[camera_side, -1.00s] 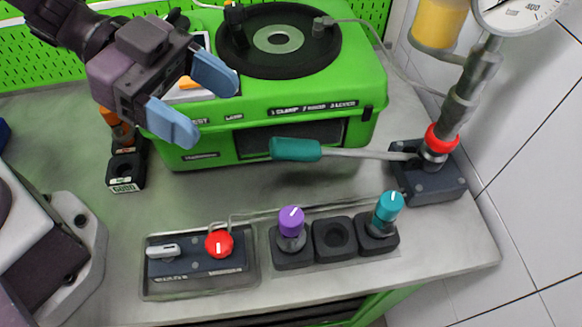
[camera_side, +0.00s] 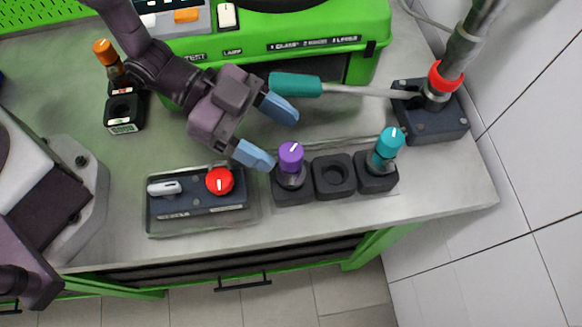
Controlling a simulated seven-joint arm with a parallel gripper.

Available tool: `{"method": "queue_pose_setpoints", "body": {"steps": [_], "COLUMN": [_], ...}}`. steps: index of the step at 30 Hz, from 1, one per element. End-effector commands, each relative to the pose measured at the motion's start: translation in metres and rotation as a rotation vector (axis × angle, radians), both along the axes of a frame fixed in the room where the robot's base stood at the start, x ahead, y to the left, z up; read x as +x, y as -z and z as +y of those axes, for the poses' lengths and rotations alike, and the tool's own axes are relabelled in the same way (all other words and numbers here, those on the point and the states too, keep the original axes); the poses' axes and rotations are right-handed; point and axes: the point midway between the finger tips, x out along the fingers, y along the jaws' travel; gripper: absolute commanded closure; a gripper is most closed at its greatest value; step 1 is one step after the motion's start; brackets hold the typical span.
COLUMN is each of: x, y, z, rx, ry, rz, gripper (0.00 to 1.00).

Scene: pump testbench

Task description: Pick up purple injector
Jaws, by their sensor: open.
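The purple injector (camera_side: 291,156) stands upright in the left socket of a row of black holders (camera_side: 293,190) near the front of the bench. It has a purple cap with a white mark. My gripper (camera_side: 270,135) is open and empty, just behind and to the left of the injector. Its two blue fingers point right toward the injector. The nearer fingertip is close to the purple cap; I cannot tell whether it touches. The injector's lower body is mostly down in its holder.
The middle holder (camera_side: 334,176) is empty. A teal injector (camera_side: 390,142) stands in the right holder. A teal-handled lever (camera_side: 296,85) reaches left from a pump base (camera_side: 430,112). A red-knobbed switch box (camera_side: 219,181) lies left. An orange injector (camera_side: 104,50) stands at far left.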

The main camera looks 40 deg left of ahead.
Motion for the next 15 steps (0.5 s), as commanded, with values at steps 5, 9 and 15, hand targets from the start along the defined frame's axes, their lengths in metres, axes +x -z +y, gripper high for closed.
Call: {"method": "queue_pose_setpoints", "body": {"steps": [5,9,15], "x": [0.001,0.004,0.009], "y": [0.009,0.024,0.029], "z": [-0.012,-0.03,-0.046], "rx": [0.001,0.0,0.0], "ry": [0.002,0.003,0.0], "rz": [0.002,0.003,0.0], "gripper": [0.34,0.34,0.34]}}
